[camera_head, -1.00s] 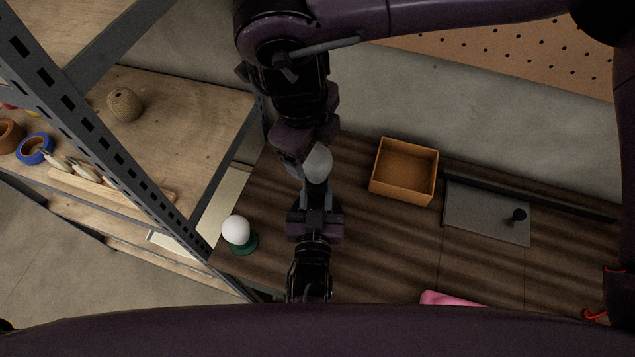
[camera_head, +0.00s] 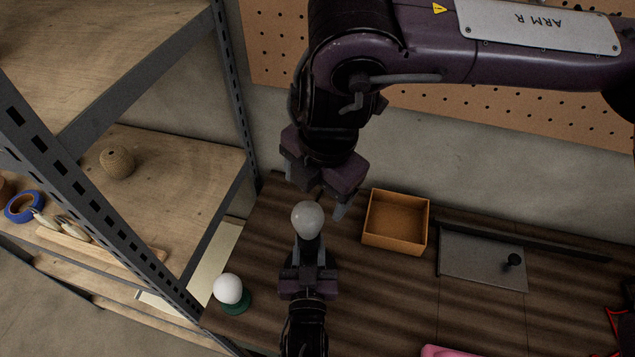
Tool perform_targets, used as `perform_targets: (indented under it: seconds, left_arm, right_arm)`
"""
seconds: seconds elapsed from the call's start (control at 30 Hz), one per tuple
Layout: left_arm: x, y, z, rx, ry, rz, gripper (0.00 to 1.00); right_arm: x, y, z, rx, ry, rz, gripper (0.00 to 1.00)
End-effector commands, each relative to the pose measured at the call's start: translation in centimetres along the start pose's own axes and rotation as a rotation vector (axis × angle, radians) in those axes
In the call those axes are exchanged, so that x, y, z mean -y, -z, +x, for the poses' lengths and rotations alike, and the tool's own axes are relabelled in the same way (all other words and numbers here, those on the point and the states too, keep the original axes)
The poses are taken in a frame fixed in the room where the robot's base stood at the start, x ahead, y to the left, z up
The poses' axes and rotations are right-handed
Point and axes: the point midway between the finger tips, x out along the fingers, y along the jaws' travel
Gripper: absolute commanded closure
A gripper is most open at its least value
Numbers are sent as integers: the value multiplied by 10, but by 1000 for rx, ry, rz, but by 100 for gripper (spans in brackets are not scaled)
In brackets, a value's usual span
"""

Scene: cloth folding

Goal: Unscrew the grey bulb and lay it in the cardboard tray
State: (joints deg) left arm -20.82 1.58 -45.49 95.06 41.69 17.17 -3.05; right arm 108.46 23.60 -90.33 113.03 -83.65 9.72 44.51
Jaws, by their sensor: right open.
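The grey bulb (camera_head: 307,217) stands upright, glass end up, on a dark socket (camera_head: 308,244) in the middle of the view. My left gripper (camera_head: 309,262) comes from below and is shut on the socket beneath the bulb. My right gripper (camera_head: 318,198) is open and empty just above the bulb, with a fingertip to the right of the glass. Whether it touches the bulb I cannot tell. The cardboard tray (camera_head: 424,235) sits on the table to the right and is empty. The bulb's screw base is hidden.
A white bulb (camera_head: 228,288) stands on a green base (camera_head: 238,303) at the table's left edge. A grey plate (camera_head: 480,260) with a black knob lies right of the tray. A pink cloth (camera_head: 447,351) shows at the bottom. A metal shelf (camera_head: 72,165) stands left.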

Motion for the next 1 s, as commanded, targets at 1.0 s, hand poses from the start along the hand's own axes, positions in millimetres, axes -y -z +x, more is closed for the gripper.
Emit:
perform_targets:
  seconds: [1.0]
  left_arm:
    - [1,-1,0,1,2,3,100]
  right_arm:
    - [0,-1,113,-8,-9,145,22]
